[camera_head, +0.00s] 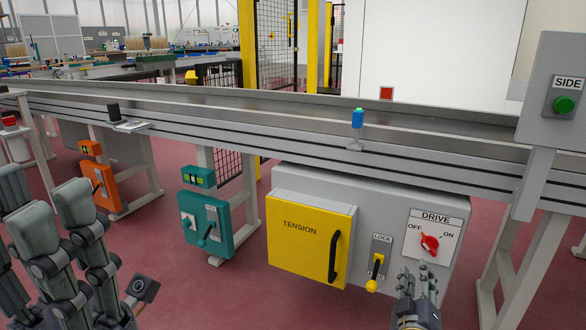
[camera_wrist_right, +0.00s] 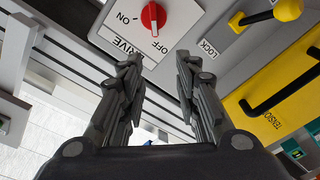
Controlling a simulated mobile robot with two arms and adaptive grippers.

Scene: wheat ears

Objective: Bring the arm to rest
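My right gripper (camera_head: 417,282) is at the lower right in the head view, in front of the grey drive box and just below the red DRIVE knob (camera_head: 430,243). In the right wrist view the two fingers of the right gripper (camera_wrist_right: 159,62) stand apart with nothing between them. The red knob (camera_wrist_right: 153,17) shows beyond the fingertips, apart from them. My left gripper (camera_head: 55,222) is large and close at the left edge of the head view. Its dark linkages and grey pads overlap, so its opening is unclear. I see nothing held in it.
The grey box carries a yellow TENSION door (camera_head: 300,240) with a black handle and a LOCK lever (camera_head: 374,275) with its yellow knob low. A teal box (camera_head: 205,227) and an orange box (camera_head: 100,183) hang leftward. A long conveyor rail (camera_head: 250,117) crosses above. A SIDE button (camera_head: 564,105) is at right.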

